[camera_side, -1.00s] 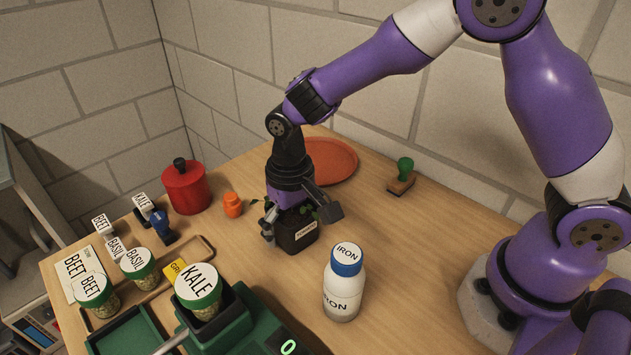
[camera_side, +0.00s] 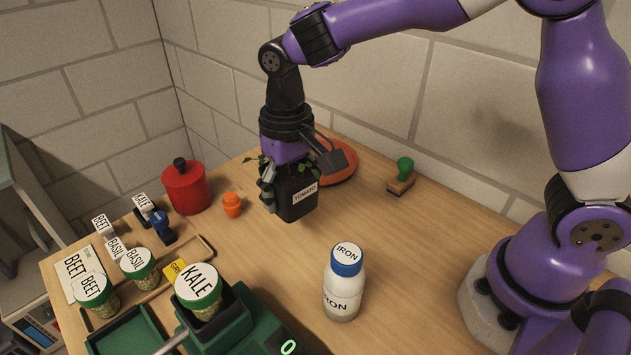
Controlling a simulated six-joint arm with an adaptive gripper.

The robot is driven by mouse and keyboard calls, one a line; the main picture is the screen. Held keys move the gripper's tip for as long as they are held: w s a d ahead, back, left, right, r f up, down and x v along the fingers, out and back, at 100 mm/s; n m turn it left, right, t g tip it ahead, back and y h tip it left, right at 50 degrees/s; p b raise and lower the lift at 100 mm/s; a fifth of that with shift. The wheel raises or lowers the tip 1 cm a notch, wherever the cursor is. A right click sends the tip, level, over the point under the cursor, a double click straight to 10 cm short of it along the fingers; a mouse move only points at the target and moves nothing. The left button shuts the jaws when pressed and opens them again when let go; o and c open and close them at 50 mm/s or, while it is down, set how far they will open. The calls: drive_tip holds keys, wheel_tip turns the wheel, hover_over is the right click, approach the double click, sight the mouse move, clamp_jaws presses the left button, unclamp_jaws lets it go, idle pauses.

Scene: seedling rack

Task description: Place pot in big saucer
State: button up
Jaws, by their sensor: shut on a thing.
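My gripper (camera_side: 290,178) points down and is shut on a black square pot (camera_side: 297,207). The pot has a white label reading TOMATO and green leaves show around the fingers. It is held upright, raised above the wooden table. The big saucer (camera_side: 345,164), round and terracotta orange, lies on the table behind and to the right of the pot. My gripper and the pot hide its left part.
A white IRON bottle (camera_side: 343,290) with a blue cap stands in front, right of centre. A green-handled stamp (camera_side: 402,178) is right of the saucer. A red canister (camera_side: 186,188) and an orange weight (camera_side: 232,205) stand left. Labelled seed jars (camera_side: 199,291) crowd the front left.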

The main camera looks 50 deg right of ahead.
drive_tip(key=w+d+r, duration=0.4)
drive_tip(key=d, duration=0.3)
approach(335, 179)
drive_tip(key=shift+n, duration=0.4)
drive_tip(key=w, duration=0.1)
drive_tip(key=w+d+f, duration=0.1)
drive_tip(key=w, duration=0.1)
drive_tip(key=shift+w+d+f, duration=0.2)
drive_tip(key=shift+w+f, duration=0.2)
drive_tip(key=shift+w+d+f, duration=0.1)
drive_tip(key=shift+d+f, duration=0.1)
drive_tip(key=shift+f, duration=1.9)
drive_tip(key=shift+f, duration=0.15)
drive_tip(key=o, duration=1.2)
drive_tip(key=shift+o, duration=0.2)
